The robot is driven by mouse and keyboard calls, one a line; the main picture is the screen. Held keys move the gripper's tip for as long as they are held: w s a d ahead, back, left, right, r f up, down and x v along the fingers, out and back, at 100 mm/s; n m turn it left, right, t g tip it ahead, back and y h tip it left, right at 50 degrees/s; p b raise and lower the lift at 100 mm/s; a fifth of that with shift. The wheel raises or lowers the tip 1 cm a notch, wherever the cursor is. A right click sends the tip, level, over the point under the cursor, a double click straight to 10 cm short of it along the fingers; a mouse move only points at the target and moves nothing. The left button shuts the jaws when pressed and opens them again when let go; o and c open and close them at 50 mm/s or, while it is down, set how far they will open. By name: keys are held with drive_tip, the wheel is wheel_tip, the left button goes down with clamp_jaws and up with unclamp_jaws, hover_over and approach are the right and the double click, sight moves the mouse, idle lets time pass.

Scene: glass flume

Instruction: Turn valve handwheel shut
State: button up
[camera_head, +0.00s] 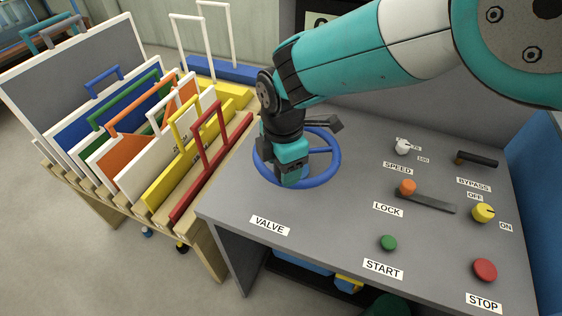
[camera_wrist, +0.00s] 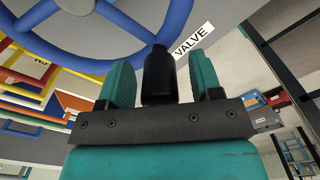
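The blue valve handwheel (camera_head: 338,157) lies flat above the grey console top, behind the VALVE label (camera_head: 270,225). In the wrist view its blue rim and spokes (camera_wrist: 60,55) fill the upper left. A black knob-like handle (camera_wrist: 158,78) stands out by the rim, between my two teal fingers. My gripper (camera_head: 290,176) points down at the near left part of the rim. In the wrist view my gripper (camera_wrist: 160,85) shows narrow gaps between each finger and the handle, so it looks open around it. The handle is hidden in the head view.
The console (camera_head: 330,225) carries a SPEED knob (camera_head: 402,147), orange LOCK slider (camera_head: 407,187), BYPASS lever (camera_head: 478,159), yellow switch (camera_head: 483,212), green START button (camera_head: 388,243) and red STOP button (camera_head: 485,269). A wooden rack (camera_head: 205,245) of coloured handled panels stands close on the left.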

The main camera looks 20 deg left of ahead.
wheel_tip(320, 180, up, 18)
drive_tip(key=b, duration=0.2)
drive_tip(key=shift+f+b, duration=0.25)
drive_tip(key=shift+b, duration=0.15)
